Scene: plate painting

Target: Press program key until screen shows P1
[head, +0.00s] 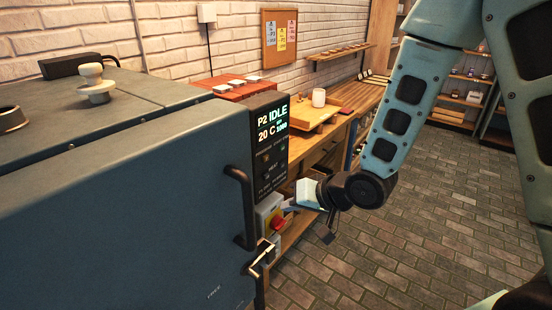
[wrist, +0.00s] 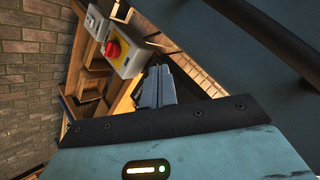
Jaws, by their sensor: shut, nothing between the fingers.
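The kiln's control panel (head: 270,146) is a dark upright strip on the right edge of the blue-grey kiln (head: 120,200). Its lit screen (head: 272,122) reads P2, IDLE and 20 C. In the wrist view my shut fingers (wrist: 160,85) point up the picture, just right of the switch. The program key cannot be made out in the wrist view.
A red rotary switch (head: 278,223) on a yellow and grey box sits below the panel; it also shows in the wrist view (wrist: 113,49). A dark door handle (head: 241,205) and a metal latch (head: 262,257) stick out nearby. Brick floor (head: 400,250) is open at the right.

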